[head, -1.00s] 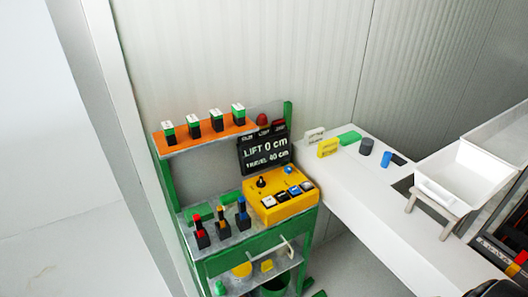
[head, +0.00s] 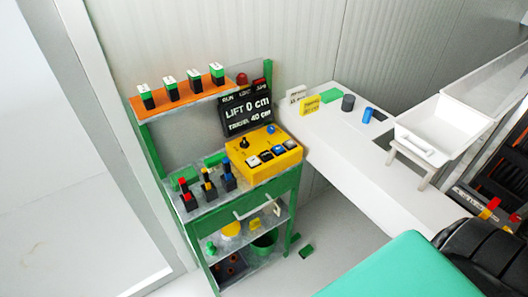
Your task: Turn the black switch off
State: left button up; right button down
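A yellow control box (head: 262,155) stands on the green cart's top at its right end. A small black lever switch (head: 244,143) sticks up from the box's upper left. It is the most likely black switch, but its on or off position is too small to tell. A black display (head: 247,110) behind the box reads "LIFT 0 cm" and "TRAVEL 40 cm". Neither of my grippers is in view.
The green cart (head: 246,199) holds several black-based handles and an orange shelf (head: 188,97) with labelled black-and-green blocks. A white bench (head: 345,165) carries small parts and a white tub (head: 440,128). A teal surface (head: 385,270) and a black ribbed part (head: 482,250) fill the lower right.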

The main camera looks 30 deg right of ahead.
aim_at(244, 144)
jog(key=k+l+z, duration=0.1)
jog(key=z, duration=0.3)
jog(key=k+l+z, duration=0.1)
jog(key=l+z, duration=0.35)
jog(key=z, duration=0.3)
jog(key=k+l+z, duration=0.1)
jog(key=z, duration=0.25)
jog(key=i+l, duration=0.05)
jog(key=l, duration=0.05)
